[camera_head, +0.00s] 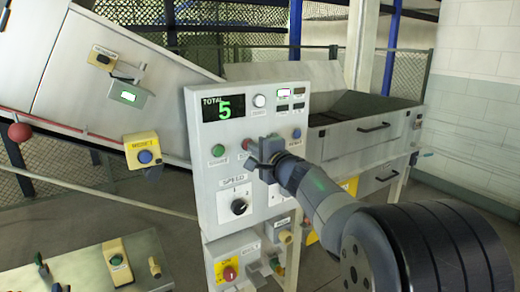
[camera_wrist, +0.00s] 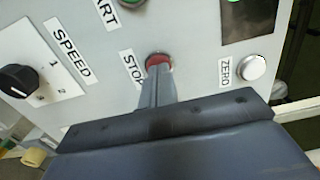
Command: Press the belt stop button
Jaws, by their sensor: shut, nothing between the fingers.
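The grey control panel (camera_head: 204,180) stands upright in the middle of the head view. Its red stop button shows in the wrist view (camera_wrist: 158,59), beside a STOP label, and partly behind my gripper in the head view (camera_head: 246,144). My gripper (camera_head: 258,158) is at the panel face, by the stop button. In the wrist view its shut, empty fingers (camera_wrist: 156,78) point at the red button, and their tip overlaps its lower edge. I cannot tell whether the tip touches the button or whether it is pressed in.
A green START button (camera_head: 218,150) is left of the stop button, a blue button (camera_head: 296,133) right. A SPEED knob (camera_head: 238,206) sits below. A silver ZERO button (camera_wrist: 251,67) is nearby. The display (camera_head: 223,107) reads TOTAL 5. A yellow box with a blue button (camera_head: 144,156) is further left.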

